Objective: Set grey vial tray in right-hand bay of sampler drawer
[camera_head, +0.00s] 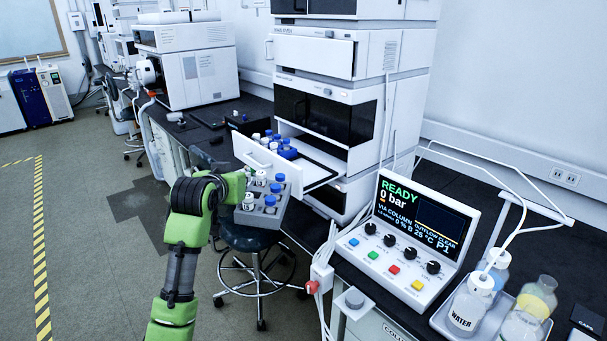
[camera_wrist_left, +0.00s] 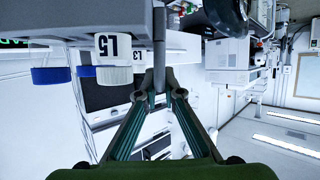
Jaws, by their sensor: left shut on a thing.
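The grey vial tray (camera_head: 256,217) holds several vials with blue and white caps. My left gripper (camera_head: 244,178) is shut on it, with the tray in front of the open sampler drawer. In the left wrist view, the left gripper's fingers (camera_wrist_left: 158,88) close on a thin upright part of the tray (camera_wrist_left: 70,22), and capped vials show beside it. The sampler drawer (camera_head: 249,154) is pulled out. Its left-hand bay holds a blue tray (camera_head: 289,154) of vials. The right-hand bay (camera_head: 312,172) looks empty. My right gripper is not in view.
The sampler stack (camera_head: 328,112) rises behind the drawer. A stool (camera_head: 254,238) stands below the tray. A control box (camera_head: 412,240) with a READY screen and a tray of bottles (camera_head: 480,318) sit on the bench at right.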

